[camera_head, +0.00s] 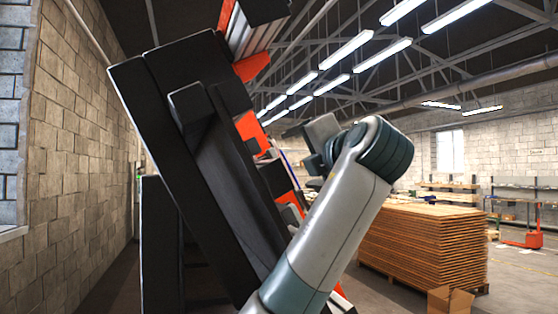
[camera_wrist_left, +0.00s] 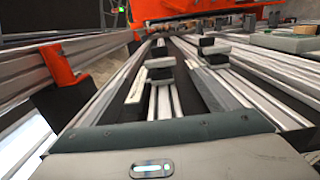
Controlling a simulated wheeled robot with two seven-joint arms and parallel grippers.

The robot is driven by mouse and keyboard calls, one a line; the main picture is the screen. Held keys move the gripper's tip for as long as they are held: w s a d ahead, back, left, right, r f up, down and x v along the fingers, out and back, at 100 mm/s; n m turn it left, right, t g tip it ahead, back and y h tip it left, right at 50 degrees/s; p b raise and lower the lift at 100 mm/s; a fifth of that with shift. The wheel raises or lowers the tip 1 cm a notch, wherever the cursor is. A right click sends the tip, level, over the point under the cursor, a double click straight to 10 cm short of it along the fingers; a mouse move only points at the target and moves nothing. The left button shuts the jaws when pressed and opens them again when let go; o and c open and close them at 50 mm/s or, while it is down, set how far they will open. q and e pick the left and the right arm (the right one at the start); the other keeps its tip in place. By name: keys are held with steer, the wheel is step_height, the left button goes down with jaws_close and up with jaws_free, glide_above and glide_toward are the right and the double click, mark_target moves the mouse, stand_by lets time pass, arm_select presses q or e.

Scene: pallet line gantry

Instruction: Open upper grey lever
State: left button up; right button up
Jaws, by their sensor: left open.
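A tall, tilted black machine frame (camera_head: 215,170) with orange parts fills the left and middle of the head view. My left arm rises from the bottom, and my left gripper (camera_head: 303,158) is beside the frame's right side, its jaws apart. In the left wrist view the gripper body lies along the bottom edge, in front of long metal rails (camera_wrist_left: 255,85). Small grey blocks with dark parts (camera_wrist_left: 160,63) stand over the rails, with a similar one farther right (camera_wrist_left: 214,46). I cannot tell which is the upper grey lever. I see nothing held. My right gripper does not show.
An orange bracket (camera_wrist_left: 62,62) on the rail at left and an orange beam (camera_wrist_left: 195,8) at the top are close in the wrist view. A large stack of wooden boards (camera_head: 425,245) and a cardboard box (camera_head: 450,299) stand at right. A block wall (camera_head: 75,150) runs along the left.

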arm_select(q)
steer(key=shift+p+x, duration=4.15)
steer(key=shift+x, duration=3.65)
steer(key=shift+c, duration=0.7)
steer(key=c, duration=0.9)
steer(key=shift+f, duration=0.1)
